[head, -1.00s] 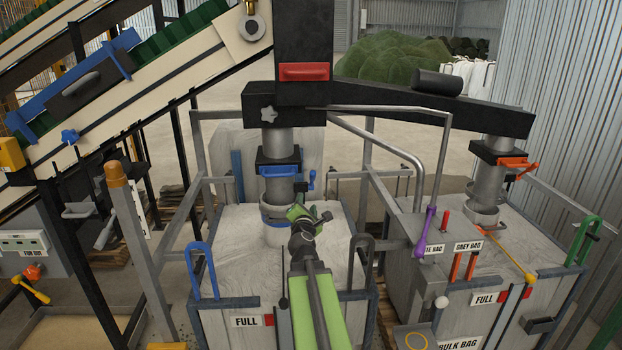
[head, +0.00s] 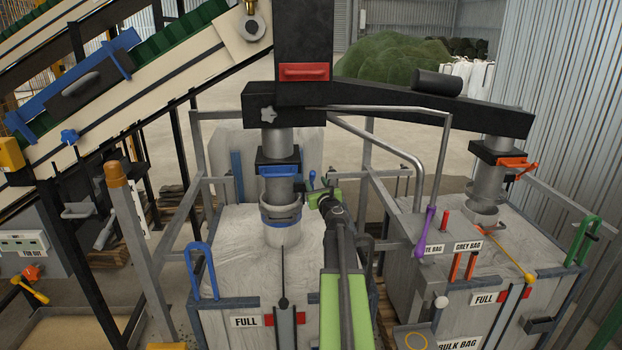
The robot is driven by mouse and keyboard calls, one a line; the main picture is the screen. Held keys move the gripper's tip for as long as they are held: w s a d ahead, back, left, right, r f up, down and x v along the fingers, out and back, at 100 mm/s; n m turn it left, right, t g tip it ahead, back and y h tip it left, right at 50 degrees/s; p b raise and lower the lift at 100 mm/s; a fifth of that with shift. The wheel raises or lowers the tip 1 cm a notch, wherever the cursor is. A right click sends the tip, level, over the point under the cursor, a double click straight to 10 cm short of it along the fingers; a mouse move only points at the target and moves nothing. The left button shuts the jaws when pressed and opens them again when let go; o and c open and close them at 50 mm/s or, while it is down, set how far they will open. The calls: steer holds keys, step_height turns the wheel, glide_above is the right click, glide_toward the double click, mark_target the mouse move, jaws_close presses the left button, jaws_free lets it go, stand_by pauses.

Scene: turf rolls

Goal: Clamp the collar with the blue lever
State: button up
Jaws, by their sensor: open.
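The left spout (head: 279,190) hangs from the black beam into the top of the white left bag. A grey ring-like collar (head: 281,212) sits around its lower end, with a thin blue band just below it. A small lever with a blue grip (head: 312,178) stands right of the spout, beside the black block with a blue handle (head: 280,171). My green gripper (head: 318,198) is open, just right of the collar and below the blue-grip lever. It appears to hold nothing. My wrist hides part of the bag top; I cannot tell whether the jaws touch anything.
A blue looped handle (head: 203,270) stands at the left bag's front left corner. Grey frame rails (head: 375,170) flank the bag. The right bag has an orange-handled spout (head: 515,167).

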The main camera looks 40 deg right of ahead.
mark_target(313, 178)
steer(key=x, duration=0.6)
jaws_close()
